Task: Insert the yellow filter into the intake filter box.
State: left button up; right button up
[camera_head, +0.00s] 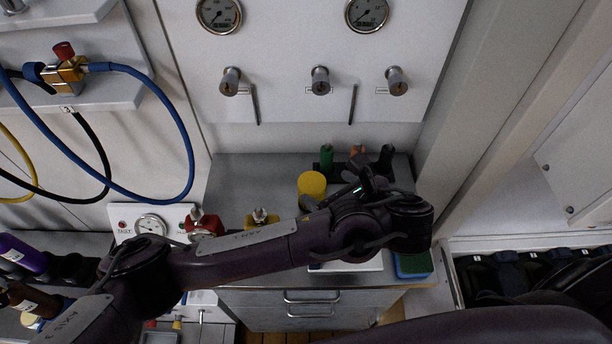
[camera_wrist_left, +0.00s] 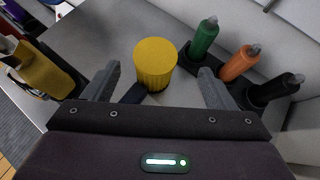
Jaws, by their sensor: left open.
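The yellow filter (camera_head: 311,184), a ribbed cylinder with a flat round top, stands upright on the grey counter. It also shows in the left wrist view (camera_wrist_left: 155,62), roughly centred between the fingers. My left gripper (camera_head: 340,188) is open and empty, just to the right of the filter in the head view. In the wrist view its two fingertips (camera_wrist_left: 157,82) are spread on either side of the filter, with visible gaps. I cannot make out the intake filter box for certain. My right gripper is not in view; only a dark arm link shows at lower right.
A dark holder with green (camera_wrist_left: 204,37), orange (camera_wrist_left: 238,63) and black (camera_wrist_left: 276,89) bottles stands close to the filter. Red (camera_head: 204,224) and yellow (camera_head: 262,219) valve fittings lie left of it. A blue and green sponge (camera_head: 413,265) lies at the counter's front right.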

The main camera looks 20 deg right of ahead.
aim_at(313, 183)
pick_arm(q)
jog(key=shift+b+x, duration=0.35)
jog(key=shift+x, duration=0.6)
jog(key=shift+w+a+f+p, duration=0.3)
jog(key=shift+w+a+p, duration=0.1)
jog(key=shift+w, duration=0.15)
jog(key=shift+w+a+f+p, duration=0.3)
jog(key=shift+w+p, duration=0.1)
jog(key=shift+w, duration=0.15)
jog(key=shift+x, duration=0.95)
jog(key=shift+d+f, duration=0.1)
jog(key=shift+f, duration=0.15)
jog(key=c, duration=1.2)
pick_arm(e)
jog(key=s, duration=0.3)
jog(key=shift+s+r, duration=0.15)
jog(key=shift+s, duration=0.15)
pick_arm(q)
jog(key=shift+r, duration=0.1)
